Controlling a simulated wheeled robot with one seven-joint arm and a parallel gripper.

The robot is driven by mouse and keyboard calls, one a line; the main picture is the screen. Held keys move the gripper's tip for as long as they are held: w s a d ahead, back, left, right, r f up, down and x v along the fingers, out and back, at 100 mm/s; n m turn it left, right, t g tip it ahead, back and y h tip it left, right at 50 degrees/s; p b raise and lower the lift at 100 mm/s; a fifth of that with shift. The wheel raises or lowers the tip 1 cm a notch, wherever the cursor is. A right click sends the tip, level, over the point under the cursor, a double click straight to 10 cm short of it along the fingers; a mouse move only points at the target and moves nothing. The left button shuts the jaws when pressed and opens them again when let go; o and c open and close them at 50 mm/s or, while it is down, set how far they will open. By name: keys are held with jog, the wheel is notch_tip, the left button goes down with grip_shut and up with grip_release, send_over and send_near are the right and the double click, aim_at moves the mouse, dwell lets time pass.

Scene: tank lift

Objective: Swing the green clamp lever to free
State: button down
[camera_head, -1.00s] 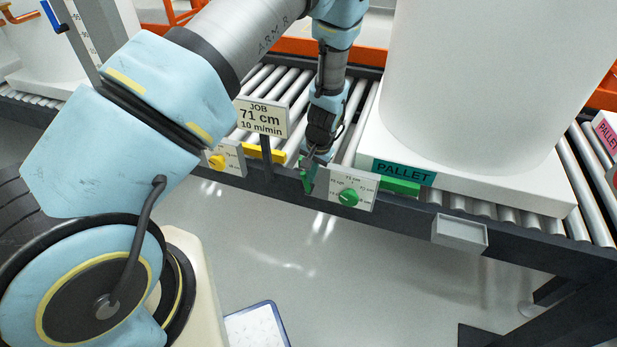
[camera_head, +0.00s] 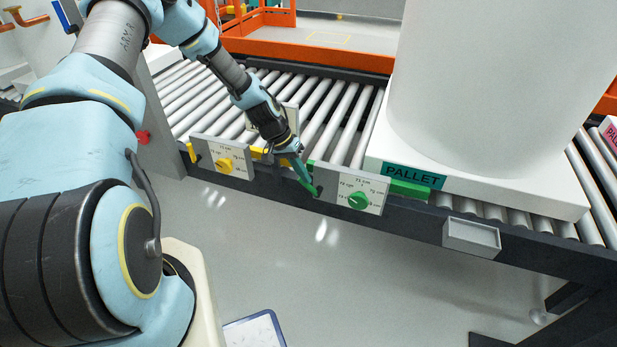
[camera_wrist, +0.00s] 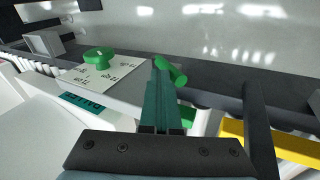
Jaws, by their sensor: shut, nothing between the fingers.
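The plate with the green knob (camera_head: 358,201) is just right of my gripper, and one with a yellow knob (camera_head: 224,166) is left. The pallet (camera_head: 480,190) carries a large white tank (camera_head: 480,80). Rollers (camera_head: 330,110) lie behind. A grey box (camera_head: 471,238) juts out at right.

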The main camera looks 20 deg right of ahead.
jog(key=shift+w+a+f+h, duration=0.2)
jog(key=shift+a+f+h, duration=0.05)
jog(key=shift+f+h, duration=0.05)
jog(key=shift+w+a+f+b, duration=0.55)
jog(key=shift+f+b, duration=0.05)
jog(key=shift+b, duration=0.1)
jog(key=shift+w+a+f, duration=0.1)
jog(key=shift+a+f, duration=0.05)
jog(key=shift+a, duration=0.05)
